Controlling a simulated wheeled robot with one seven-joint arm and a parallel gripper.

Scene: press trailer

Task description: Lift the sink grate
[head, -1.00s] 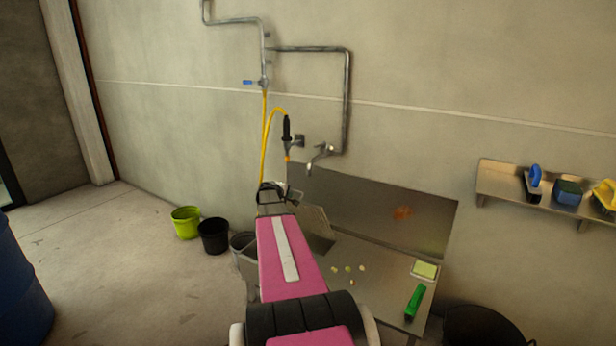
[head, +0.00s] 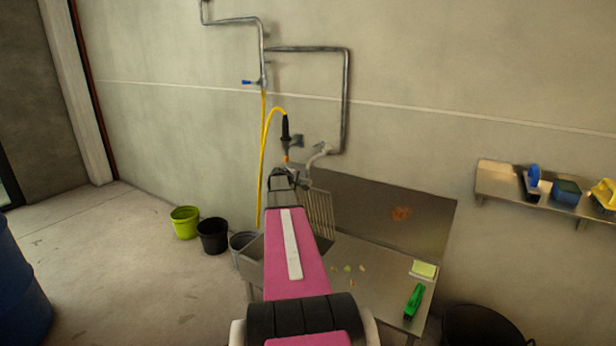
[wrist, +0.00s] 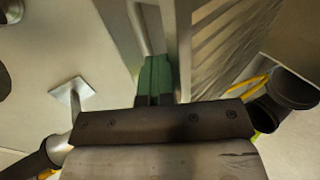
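The sink grate (head: 319,212) is a slatted metal panel. In the head view it stands steeply tilted above the sink basin (head: 258,248), just right of my gripper (head: 284,180). In the wrist view the grate's slats (wrist: 222,42) fill the upper right, and its edge bar runs beside the green finger pad at my gripper (wrist: 164,78). My gripper appears shut on that edge; the far finger is mostly hidden. My pink arm covers part of the sink and the lower grate.
A wall tap (head: 318,155) and yellow hose (head: 263,160) are close behind my gripper. The drainboard (head: 375,268) holds food scraps, a green brush (head: 413,300) and a sponge (head: 424,269). Buckets (head: 213,235) stand left; a wall shelf (head: 500,182) is right.

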